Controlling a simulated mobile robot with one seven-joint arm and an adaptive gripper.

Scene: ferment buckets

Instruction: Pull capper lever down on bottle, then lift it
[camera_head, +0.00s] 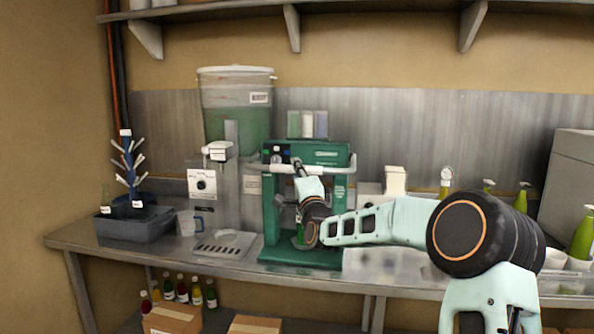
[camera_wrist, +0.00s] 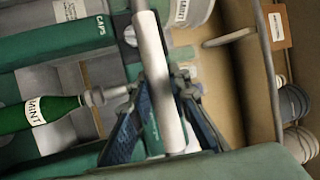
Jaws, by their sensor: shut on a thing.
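The green capper (camera_head: 268,215) stands on the steel counter, with its pale lever bar (camera_head: 335,168) running across the front near the top. My gripper (camera_head: 299,170) reaches the bar from the front, and in the wrist view its dark fingers (camera_wrist: 162,84) lie on either side of the pale bar (camera_wrist: 150,45), shut on it. A green bottle (camera_wrist: 42,113) labelled MINT is in the capper, its neck at or very near the grey capping head (camera_wrist: 95,97); I cannot tell whether they touch. In the head view my arm hides most of the bottle.
Left of the capper stand a filler with a drip tray (camera_head: 224,246), a large green bucket (camera_head: 236,105) and a grey tub (camera_head: 133,225) with a bottle tree. Green bottles (camera_head: 522,198) and a grey box (camera_head: 570,180) stand right. My arm spans the counter's right front.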

